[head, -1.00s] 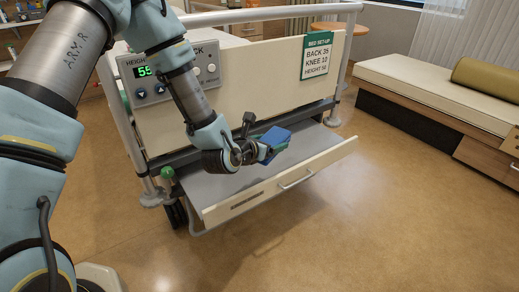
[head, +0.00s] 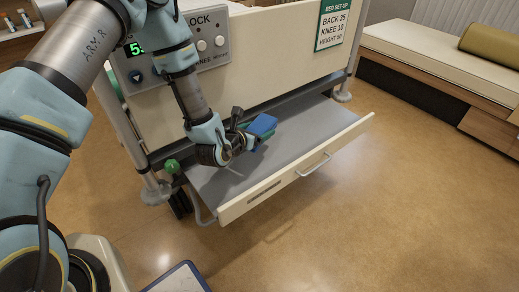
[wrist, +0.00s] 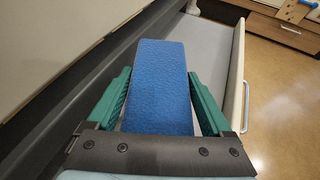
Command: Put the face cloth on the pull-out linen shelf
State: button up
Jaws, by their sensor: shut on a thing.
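The blue face cloth (head: 262,125) is a folded block held by my gripper (head: 254,136). In the wrist view the cloth (wrist: 160,85) lies between the two green fingers, which are shut on it. The pull-out linen shelf (head: 300,150) is drawn out from the foot of the bed, with a grey surface and a cream front with a handle. My gripper and the cloth are over the left-middle part of the shelf, near its back edge. The gap between cloth and shelf is hard to judge. The shelf (wrist: 212,45) also shows in the wrist view.
The bed's footboard (head: 270,60) rises behind the shelf, with a control panel (head: 210,45) and a set-up sign (head: 333,22). A green knob (head: 172,166) is at the shelf's left. A bench (head: 440,60) stands far right. The shelf's right half is bare.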

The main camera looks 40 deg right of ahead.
aim_at(259, 156)
notch_tip(259, 156, down, 8)
jog(key=shift+f+b, duration=0.25)
jog(key=shift+b, duration=0.2)
jog(key=shift+f, duration=0.15)
jog(key=o, duration=1.1)
jog(key=shift+r, duration=0.25)
